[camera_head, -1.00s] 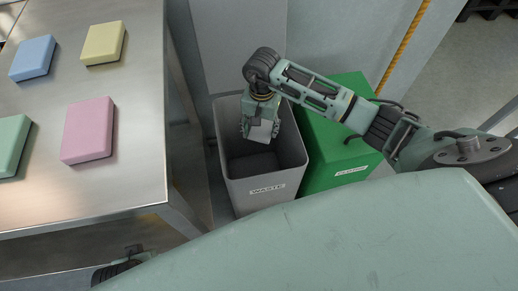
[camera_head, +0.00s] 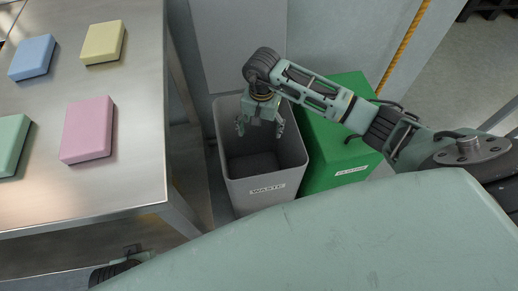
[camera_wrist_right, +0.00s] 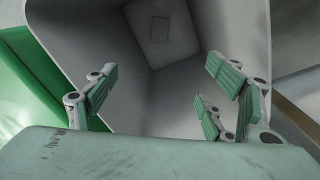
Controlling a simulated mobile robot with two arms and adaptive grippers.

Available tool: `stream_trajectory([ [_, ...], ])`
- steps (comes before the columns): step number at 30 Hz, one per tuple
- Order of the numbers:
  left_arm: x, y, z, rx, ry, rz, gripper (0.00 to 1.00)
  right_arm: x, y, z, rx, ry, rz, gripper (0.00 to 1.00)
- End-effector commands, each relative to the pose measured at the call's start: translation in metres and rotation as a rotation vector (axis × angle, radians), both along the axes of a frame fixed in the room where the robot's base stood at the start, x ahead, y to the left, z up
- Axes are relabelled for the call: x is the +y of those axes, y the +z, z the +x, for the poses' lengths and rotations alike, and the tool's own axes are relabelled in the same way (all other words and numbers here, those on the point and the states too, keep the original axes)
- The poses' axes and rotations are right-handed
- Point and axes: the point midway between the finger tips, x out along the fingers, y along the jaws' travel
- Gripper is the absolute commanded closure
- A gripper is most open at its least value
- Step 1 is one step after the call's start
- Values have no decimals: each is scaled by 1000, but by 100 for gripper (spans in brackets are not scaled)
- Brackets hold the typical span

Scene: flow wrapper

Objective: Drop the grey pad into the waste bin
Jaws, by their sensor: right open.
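My right gripper (camera_head: 260,124) points down into the mouth of the grey waste bin (camera_head: 266,196), labelled WASTE. Its fingers are spread with nothing between them. The right wrist view shows the open fingers (camera_wrist_right: 167,92) above the bin's inside. Deep in the bin, a small pale grey square (camera_wrist_right: 160,29), apparently the grey pad, shows against the floor; I cannot tell if it lies flat there. The pad does not show in the head view now. My left gripper is not clearly in view.
A green bin (camera_head: 341,146) stands right beside the waste bin. A metal table (camera_head: 130,186) at left holds a blue pad (camera_head: 32,57), a yellow pad (camera_head: 103,42), a pink pad (camera_head: 87,129) and a green pad (camera_head: 10,144). A wall is behind the bins.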

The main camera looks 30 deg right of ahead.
Motion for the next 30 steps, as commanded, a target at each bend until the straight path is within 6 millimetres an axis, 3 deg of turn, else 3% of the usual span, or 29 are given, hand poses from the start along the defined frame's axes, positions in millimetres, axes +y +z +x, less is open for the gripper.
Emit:
stream_trajectory([
  [5, 0, 0, 0, 1, 0, 0, 100, 0, 20, 2, -5, 1, -1, 24],
  [18, 0, 0, 0, 0, 0, 0, 100, 0, 105, 1, -3, 0, 0, 24],
  [24, 0, 0, 0, 0, 0, 0, 100, 0, 118, 0, -1, 1, -1, 24],
  [30, 0, 0, 0, 0, 0, 0, 100, 0, 119, 0, 0, 0, 0, 24],
])
